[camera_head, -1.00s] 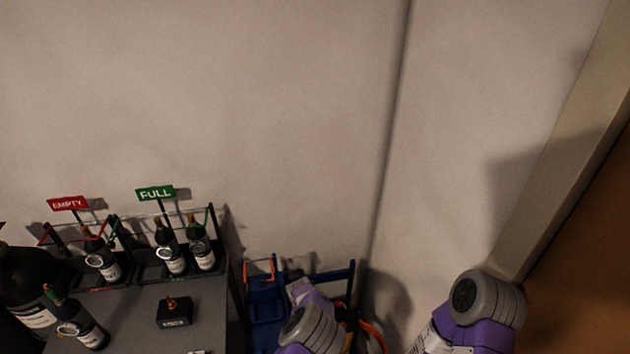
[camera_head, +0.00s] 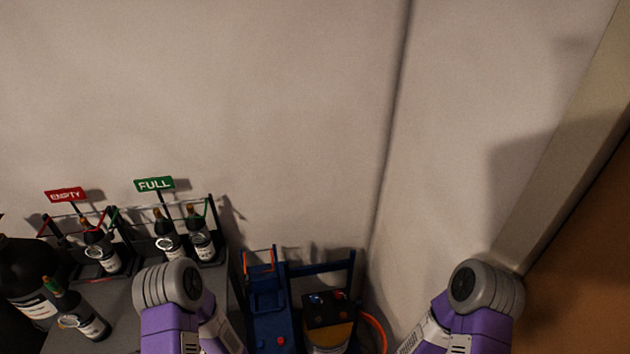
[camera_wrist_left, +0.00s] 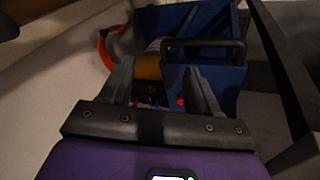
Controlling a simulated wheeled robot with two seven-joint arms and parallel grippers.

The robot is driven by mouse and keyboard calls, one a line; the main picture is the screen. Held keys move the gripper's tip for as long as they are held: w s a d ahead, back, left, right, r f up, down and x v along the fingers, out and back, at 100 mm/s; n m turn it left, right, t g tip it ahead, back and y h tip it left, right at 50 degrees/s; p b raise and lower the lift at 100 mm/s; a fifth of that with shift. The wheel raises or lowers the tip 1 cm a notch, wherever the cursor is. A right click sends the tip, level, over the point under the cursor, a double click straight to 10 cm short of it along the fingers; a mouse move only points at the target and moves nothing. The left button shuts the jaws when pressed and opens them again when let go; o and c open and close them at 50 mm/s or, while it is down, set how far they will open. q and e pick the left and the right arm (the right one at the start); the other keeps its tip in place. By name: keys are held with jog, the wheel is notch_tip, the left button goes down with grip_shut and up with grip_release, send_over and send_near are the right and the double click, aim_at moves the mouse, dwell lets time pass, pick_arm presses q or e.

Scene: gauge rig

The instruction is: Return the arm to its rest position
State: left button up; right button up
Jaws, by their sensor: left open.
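My left arm (camera_head: 170,322) rises from the bottom edge of the head view, in front of the bench and its bottles. Its gripper is out of that view. In the left wrist view my left gripper (camera_wrist_left: 158,78) has its two dark fingers spread apart with nothing seen between them. A blue frame with a dark handle shows beyond the fingers. My right arm (camera_head: 470,318) rises at the bottom right, bent, with its gripper out of view.
The dark bench (camera_head: 120,310) at lower left carries racks of bottles under a red EMPTY sign (camera_head: 66,195) and a green FULL sign (camera_head: 154,184). A blue cart (camera_head: 268,318) stands right of it, with an orange hose (camera_head: 376,329). Bare wall fills the background.

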pick_arm(q)
jog(key=s+r+n+g, duration=0.2)
jog(key=s+r+n, duration=0.1)
jog(key=s+n, duration=0.3)
notch_tip(320, 180, down, 10)
jog(key=m+b, duration=0.1)
jog(key=b, duration=0.9)
jog(key=shift+d+f+t, duration=0.15)
jog(key=shift+f+t, duration=0.05)
jog(key=shift+t, duration=0.1)
